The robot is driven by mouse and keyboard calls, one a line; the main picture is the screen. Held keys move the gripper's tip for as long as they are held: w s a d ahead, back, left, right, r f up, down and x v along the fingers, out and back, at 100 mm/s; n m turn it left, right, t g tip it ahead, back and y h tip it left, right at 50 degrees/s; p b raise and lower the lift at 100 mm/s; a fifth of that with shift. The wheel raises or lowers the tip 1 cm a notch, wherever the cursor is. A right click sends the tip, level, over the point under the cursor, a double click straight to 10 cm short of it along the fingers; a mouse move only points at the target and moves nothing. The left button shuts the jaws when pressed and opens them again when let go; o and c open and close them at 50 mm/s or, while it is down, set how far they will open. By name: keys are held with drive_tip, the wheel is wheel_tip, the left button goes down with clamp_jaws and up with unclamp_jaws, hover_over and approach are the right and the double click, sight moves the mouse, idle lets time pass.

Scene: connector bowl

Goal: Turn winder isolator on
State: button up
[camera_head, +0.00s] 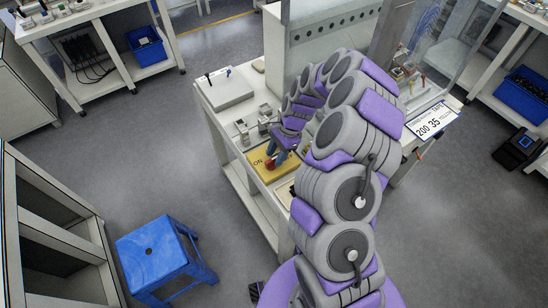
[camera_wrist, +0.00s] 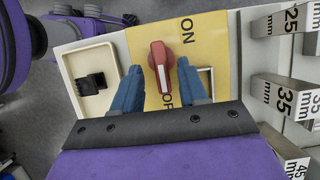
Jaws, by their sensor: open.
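The winder isolator is a red rotary knob (camera_wrist: 160,65) on a yellow plate (camera_wrist: 206,38) marked ON at one end, with partly hidden lettering at the other. In the wrist view the knob's long handle runs roughly along the line between the two labels; which position it is set to I cannot tell. My gripper (camera_wrist: 161,72) is open, with one blue finger on each side of the knob. Gaps show between the fingers and the knob. In the head view the red knob (camera_head: 270,163) is beside my blue fingers on the yellow plate (camera_head: 257,157), near the bench's front edge.
A cream tray (camera_wrist: 66,58) with a black part lies left of the plate. Metal blocks marked 25, 35 and 45 mm (camera_wrist: 285,97) stand to the right. A blue stool (camera_head: 150,258) is on the floor. A tape sign (camera_head: 433,120) hangs right of the bench.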

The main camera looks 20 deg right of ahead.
drive_tip(key=shift+a+f, duration=0.1)
drive_tip(key=shift+f, duration=0.25)
drive_tip(key=shift+s+a+f, duration=0.1)
drive_tip(key=shift+a+f, duration=0.05)
drive_tip(key=shift+a, duration=0.8)
drive_tip(key=shift+c, duration=0.6)
drive_tip(key=shift+d, duration=0.55)
drive_tip(key=c, duration=0.5)
clamp_jaws()
drive_tip(key=shift+a, duration=0.1)
